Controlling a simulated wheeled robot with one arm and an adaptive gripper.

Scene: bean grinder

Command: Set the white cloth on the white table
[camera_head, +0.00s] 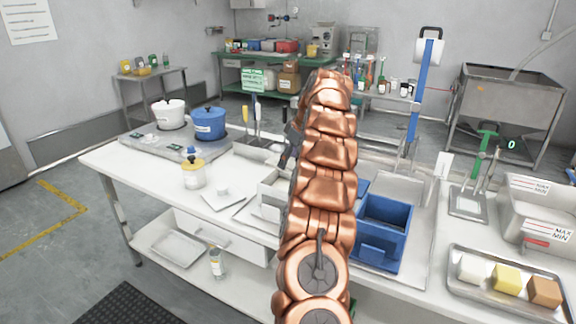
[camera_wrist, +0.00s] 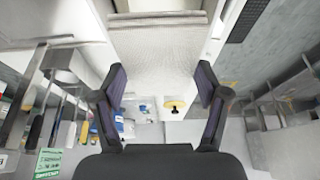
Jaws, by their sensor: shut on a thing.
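A white, textured cloth (camera_wrist: 158,52) fills the upper middle of the wrist view, folded along its upper edge. My gripper (camera_wrist: 160,84) is shut on it, one finger at each side. In the head view my gripper (camera_head: 291,143) is a dark shape partly hidden behind my copper arm, above the table's back part. The cloth cannot be made out there. The white table (camera_head: 140,172) runs across the middle of the head view, with a bare strip along its front left.
A yellow-lidded jar (camera_head: 193,174), a white board (camera_head: 222,199), a blue pot (camera_head: 208,124) and a white pot (camera_head: 168,112) stand on the left part. Blue bins (camera_head: 383,232) stand right of my arm. A tray of blocks (camera_head: 502,287) is at right.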

